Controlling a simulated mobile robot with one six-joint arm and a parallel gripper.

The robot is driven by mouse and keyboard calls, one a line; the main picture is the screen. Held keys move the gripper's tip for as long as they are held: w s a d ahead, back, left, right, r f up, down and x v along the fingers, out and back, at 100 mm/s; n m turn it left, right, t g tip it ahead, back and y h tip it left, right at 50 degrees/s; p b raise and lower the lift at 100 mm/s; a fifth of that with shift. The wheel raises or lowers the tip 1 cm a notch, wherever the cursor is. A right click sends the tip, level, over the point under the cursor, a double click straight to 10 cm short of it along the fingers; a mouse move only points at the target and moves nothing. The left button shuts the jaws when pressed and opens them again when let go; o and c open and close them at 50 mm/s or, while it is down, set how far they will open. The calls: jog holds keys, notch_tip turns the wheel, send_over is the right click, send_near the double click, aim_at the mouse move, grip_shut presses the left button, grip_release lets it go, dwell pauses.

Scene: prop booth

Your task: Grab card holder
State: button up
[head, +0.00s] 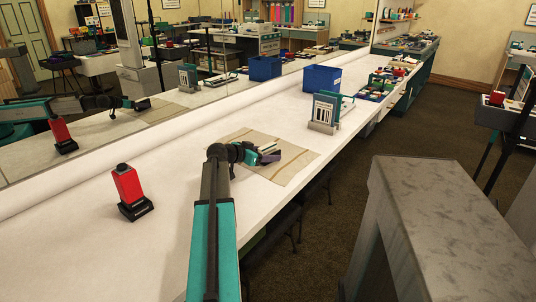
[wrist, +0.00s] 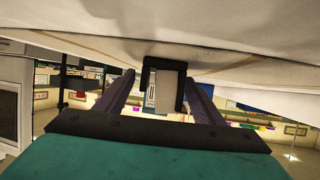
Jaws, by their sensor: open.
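A small grey block in a black frame, which looks like the card holder (wrist: 168,88), shows between the fingers in the wrist view. In the head view it is a small pale and dark shape (head: 267,146) on the beige mat, partly hidden by my gripper. My gripper (head: 270,156) is low over the mat, its purple fingers open and pointing right. In the wrist view the open fingers (wrist: 158,80) stand on either side of the holder, with visible gaps. I cannot tell how deep it sits between them.
The beige mat (head: 292,165) lies on a long white counter (head: 90,240). A red device on a black base (head: 130,190) stands at left. A grey and teal stand (head: 324,112) and a blue bin (head: 321,79) are farther back. A mirror lines the counter's far side.

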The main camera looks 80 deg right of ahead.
jog(key=shift+s+d+f, duration=0.25)
jog(key=shift+s+d, duration=0.15)
jog(key=shift+d, duration=0.1)
jog(key=c, duration=1.2)
